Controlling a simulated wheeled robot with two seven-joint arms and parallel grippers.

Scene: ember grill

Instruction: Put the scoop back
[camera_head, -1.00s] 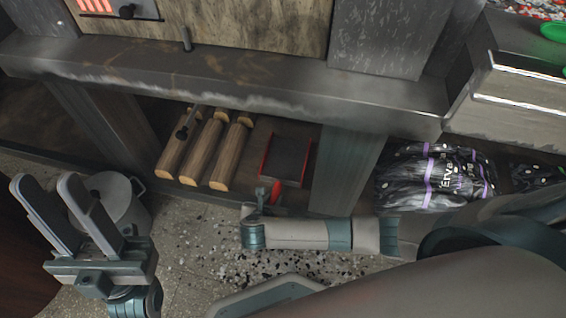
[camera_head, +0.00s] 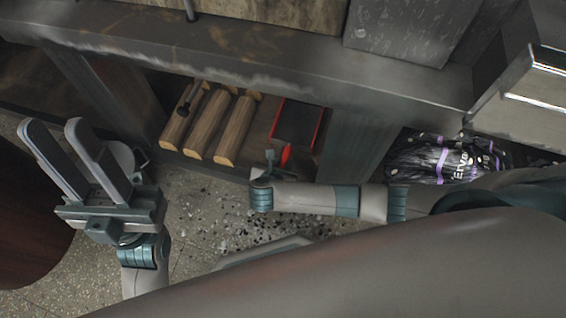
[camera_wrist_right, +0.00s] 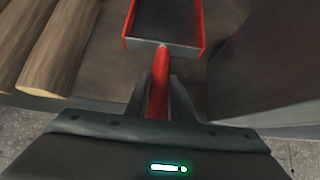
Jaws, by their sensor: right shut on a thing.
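The scoop (camera_head: 296,124) has a dark pan with red sides and a red handle. It is at the lower shelf, to the right of the logs. My right gripper (camera_head: 276,160) is shut on its red handle. In the right wrist view the scoop's pan (camera_wrist_right: 165,20) points away from me, and the handle runs back between the fingers of the right gripper (camera_wrist_right: 162,95). I cannot tell whether the pan touches the shelf. My left gripper (camera_head: 75,150) is open and empty at the left, above the floor.
Several logs (camera_head: 208,125) lie on the shelf left of the scoop, with a dark-tipped tool above them. A post (camera_head: 350,130) stands right of the scoop, with charcoal bags (camera_head: 440,160) beyond it. A pot (camera_head: 122,158) is partly hidden behind my left gripper. The counter edge overhangs the shelf.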

